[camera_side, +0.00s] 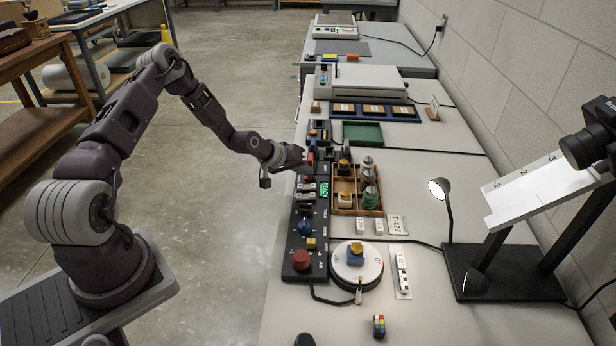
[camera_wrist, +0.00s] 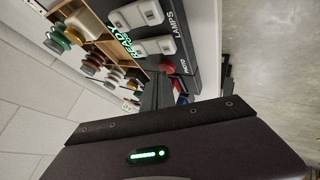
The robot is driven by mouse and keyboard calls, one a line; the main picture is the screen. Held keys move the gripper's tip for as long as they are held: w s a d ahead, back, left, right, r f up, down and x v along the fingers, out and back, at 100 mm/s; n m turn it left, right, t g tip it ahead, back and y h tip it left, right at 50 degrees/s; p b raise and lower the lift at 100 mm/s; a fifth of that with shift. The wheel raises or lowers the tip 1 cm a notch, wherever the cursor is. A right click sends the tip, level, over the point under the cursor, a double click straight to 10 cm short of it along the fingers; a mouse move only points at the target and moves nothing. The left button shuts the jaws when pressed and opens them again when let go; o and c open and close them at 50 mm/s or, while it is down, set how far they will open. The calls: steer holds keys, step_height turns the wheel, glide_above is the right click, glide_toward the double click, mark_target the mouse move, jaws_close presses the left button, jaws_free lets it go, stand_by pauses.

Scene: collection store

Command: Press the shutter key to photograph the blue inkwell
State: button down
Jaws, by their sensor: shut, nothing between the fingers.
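The blue inkwell (camera_side: 356,257), with a yellow-orange top, stands on the white round turntable (camera_side: 343,272) in the side view. The long black control panel (camera_side: 322,228) lies to its left, with a lit green READY display, white switches and coloured knobs and keys. My gripper (camera_side: 304,168) is shut and empty over the panel's far half. In the wrist view, my dark fingers (camera_wrist: 158,92) show close to a red key (camera_wrist: 167,66) beside small lettering. They partly hide the panel there. I cannot tell whether they touch it or which key is the shutter key.
A wooden compartment tray (camera_side: 358,212) with several inkwells or stamps stands right of the panel. A lamp (camera_side: 442,205) and a black camera stand (camera_side: 500,268) are further right. A colour cube (camera_side: 379,326) lies near the front. A green tray (camera_side: 362,133) is behind.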

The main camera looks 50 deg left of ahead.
mark_target(305, 178)
steer(key=shift+f, duration=0.2)
steer(key=shift+r, duration=0.9)
steer(key=shift+r, duration=2.5)
